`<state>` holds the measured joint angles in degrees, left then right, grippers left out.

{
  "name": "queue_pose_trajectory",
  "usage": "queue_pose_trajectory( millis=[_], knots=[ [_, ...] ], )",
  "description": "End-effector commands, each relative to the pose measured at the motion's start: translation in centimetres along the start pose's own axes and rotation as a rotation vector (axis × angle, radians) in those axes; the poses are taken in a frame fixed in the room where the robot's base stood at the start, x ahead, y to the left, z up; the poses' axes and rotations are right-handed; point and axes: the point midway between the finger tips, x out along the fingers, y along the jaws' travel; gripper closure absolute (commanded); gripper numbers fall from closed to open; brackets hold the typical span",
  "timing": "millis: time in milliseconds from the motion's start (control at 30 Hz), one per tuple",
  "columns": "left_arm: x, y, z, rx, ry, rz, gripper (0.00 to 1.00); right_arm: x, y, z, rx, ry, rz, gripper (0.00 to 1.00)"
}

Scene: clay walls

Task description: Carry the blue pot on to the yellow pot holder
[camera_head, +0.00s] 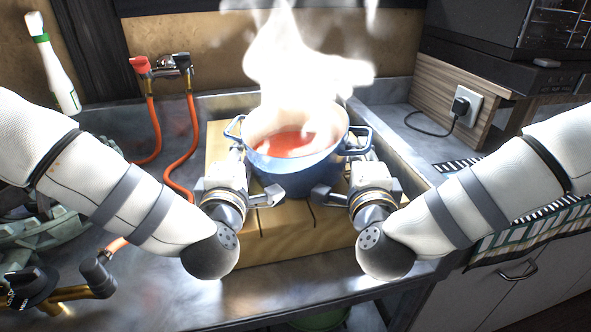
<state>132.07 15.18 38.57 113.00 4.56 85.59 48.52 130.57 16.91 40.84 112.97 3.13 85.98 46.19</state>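The blue pot (298,178) stands upright in the middle of the camera_head view, with red contents inside and a handle on each side. Below it is a yellowish slatted block (290,232), which looks like the yellow pot holder; I cannot tell whether the pot rests on it or hangs just above. My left gripper (258,172) is low at the pot's left side, below the left handle. My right gripper (339,172) is low at the right side, near the right handle. Both show spread fingers, with inner fingers before the pot's lower wall. Contact with the handles is unclear.
White steam (300,55) rises from the pot and hides the wall behind. Red hoses and a tap (165,70) are at the left, with a white-green bottle (52,65). A striped cloth (530,235) and a socket (460,112) are at the right.

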Motion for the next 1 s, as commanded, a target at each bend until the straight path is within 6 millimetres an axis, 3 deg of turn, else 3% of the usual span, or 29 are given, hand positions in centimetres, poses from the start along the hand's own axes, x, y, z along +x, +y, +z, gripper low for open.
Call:
queue_pose_trajectory(
  millis=[33, 67, 233, 300, 333, 533, 633, 1000],
  knots=[
    [-0.2, 0.7, 1.1, -0.009, -0.032, 0.012, 0.8, -0.3, -0.2, 1.1, 0.0, -0.035, 0.001, 0.8],
    [-0.2, 0.7, 1.0, -0.009, -0.032, 0.012, 0.8, -0.3, -0.2, 1.0, 0.0, -0.034, 0.001, 0.8],
    [0.0, 0.8, -1.0, -0.008, -0.027, 0.014, 0.78, -0.1, -0.4, -1.1, 0.001, -0.029, -0.003, 0.8],
    [0.0, 0.8, -2.1, -0.007, -0.024, 0.015, 0.62, -0.1, -0.4, -2.1, 0.001, -0.024, -0.003, 0.8],
    [0.0, 0.8, -2.4, -0.007, -0.023, 0.015, 0.6, -0.1, -0.4, -2.4, 0.001, -0.023, -0.003, 0.8],
    [0.0, 0.7, -2.8, -0.006, -0.019, 0.014, 0.6, -0.1, -0.3, -2.8, 0.001, -0.02, -0.004, 0.8],
    [0.0, 0.7, -2.8, -0.006, -0.017, 0.014, 0.6, 0.0, -0.3, -2.9, 0.001, -0.018, -0.005, 0.61],
    [0.0, 0.6, -2.9, -0.005, -0.015, 0.013, 0.6, 0.0, -0.5, -3.0, 0.001, -0.014, -0.008, 0.61]
  ],
)
